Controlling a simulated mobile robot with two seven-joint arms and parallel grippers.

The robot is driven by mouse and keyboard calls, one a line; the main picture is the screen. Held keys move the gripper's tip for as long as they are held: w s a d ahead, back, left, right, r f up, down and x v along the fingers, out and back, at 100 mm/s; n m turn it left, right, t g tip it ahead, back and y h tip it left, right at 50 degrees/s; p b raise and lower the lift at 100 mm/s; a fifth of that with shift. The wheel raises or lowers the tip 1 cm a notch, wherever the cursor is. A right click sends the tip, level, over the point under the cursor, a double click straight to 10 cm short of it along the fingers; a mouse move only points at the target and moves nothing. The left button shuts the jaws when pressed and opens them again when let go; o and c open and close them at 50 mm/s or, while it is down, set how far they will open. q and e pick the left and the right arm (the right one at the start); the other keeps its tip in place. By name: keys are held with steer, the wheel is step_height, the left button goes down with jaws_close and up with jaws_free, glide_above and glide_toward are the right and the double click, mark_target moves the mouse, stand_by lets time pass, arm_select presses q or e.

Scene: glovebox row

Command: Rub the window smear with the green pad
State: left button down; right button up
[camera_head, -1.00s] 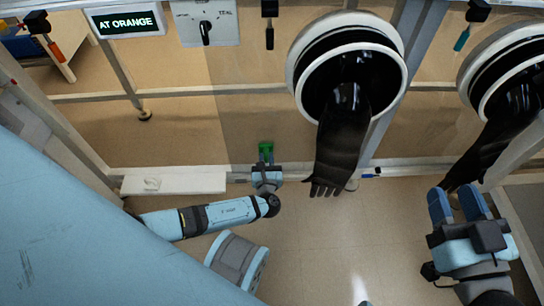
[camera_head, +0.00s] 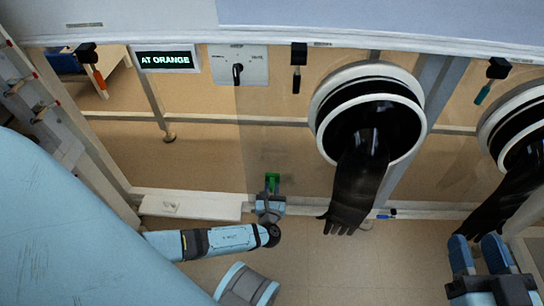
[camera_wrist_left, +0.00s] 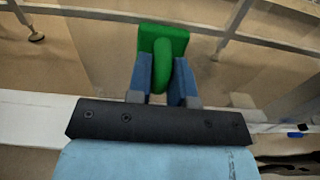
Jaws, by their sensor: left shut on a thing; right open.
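The green pad (camera_head: 272,181) is in my left gripper (camera_head: 271,193), low in front of the clear window (camera_head: 205,150). In the left wrist view, the jaws of my left gripper (camera_wrist_left: 162,82) are shut on the handle of the green pad (camera_wrist_left: 170,36), with its flat plate facing away from me toward the window. I cannot tell whether the plate touches the pane. I cannot make out the smear clearly in either view. My right gripper (camera_head: 482,250) is open and empty at the lower right, below the right glove.
A black glove (camera_head: 355,185) hangs from the round port (camera_head: 325,115) right of the pad. Another glove (camera_head: 505,200) hangs further right. A white ledge (camera_head: 190,206) runs left of my left gripper. A blue marker (camera_head: 386,216) lies on the rail. A sign reads AT ORANGE (camera_head: 164,59).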

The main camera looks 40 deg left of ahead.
arm_select(q)
steer(key=shift+w+d+b, duration=0.3)
steer(key=shift+w+d, duration=0.5)
steer(key=shift+d, duration=0.25)
steer(key=shift+w+d, duration=0.55)
steer(key=shift+d, duration=0.05)
arm_select(e)
steer(key=shift+f, duration=0.5)
